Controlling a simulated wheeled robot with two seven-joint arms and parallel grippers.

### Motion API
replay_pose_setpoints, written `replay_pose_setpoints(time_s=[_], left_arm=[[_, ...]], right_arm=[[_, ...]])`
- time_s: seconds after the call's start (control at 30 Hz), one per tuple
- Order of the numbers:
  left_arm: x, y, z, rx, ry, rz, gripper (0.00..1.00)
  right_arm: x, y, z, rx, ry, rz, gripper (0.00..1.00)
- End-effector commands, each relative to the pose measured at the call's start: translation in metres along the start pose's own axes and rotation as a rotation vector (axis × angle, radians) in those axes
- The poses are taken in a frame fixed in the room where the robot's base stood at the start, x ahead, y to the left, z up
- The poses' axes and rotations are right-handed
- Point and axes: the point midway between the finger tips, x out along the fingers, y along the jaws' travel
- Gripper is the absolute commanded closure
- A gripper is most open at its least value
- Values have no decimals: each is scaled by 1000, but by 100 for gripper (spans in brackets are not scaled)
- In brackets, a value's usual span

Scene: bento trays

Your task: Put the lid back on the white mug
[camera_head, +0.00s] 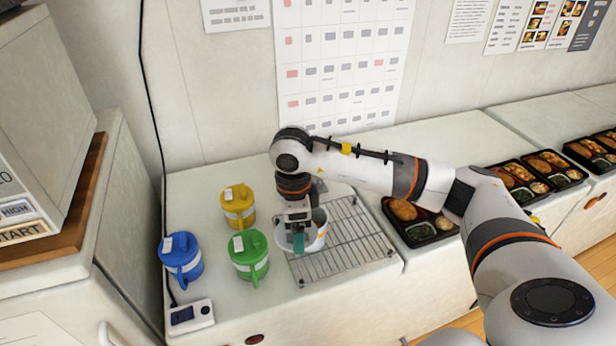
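The white mug (317,238) stands upright at the left edge of a wire rack on the counter. My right arm reaches in from the right, and its gripper (298,240) points down over the mug's left side, covering part of its rim and body. A teal piece shows at the gripper's tip, in front of the mug. I cannot tell whether the fingers are open or shut, or whether they hold anything. I cannot make out the white mug's lid; part of the mug's top is hidden by the gripper. My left gripper is out of view.
Yellow (238,207), green (249,257) and blue (181,260) lidded mugs stand left of the gripper. The wire rack (345,245) is bare to the right. A bento tray (420,222) lies beyond it. A small device (192,315) sits at the counter's front left.

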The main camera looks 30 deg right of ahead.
Motion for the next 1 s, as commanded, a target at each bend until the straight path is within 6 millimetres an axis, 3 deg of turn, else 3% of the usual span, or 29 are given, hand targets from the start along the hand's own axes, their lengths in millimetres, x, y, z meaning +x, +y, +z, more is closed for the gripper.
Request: replay_pose_setpoints(time_s=[0.1,0.3,0.5,0.67,1.0], left_arm=[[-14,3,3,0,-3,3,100],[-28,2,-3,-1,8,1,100],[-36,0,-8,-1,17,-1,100],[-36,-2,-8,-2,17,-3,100],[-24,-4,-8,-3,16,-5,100]], right_arm=[[-13,24,9,418,1,1,40],[-25,56,25,1069,5,2,40],[-31,76,37,1488,10,1,40],[-31,82,40,1617,11,1,40],[-13,82,40,1627,11,0,40]])
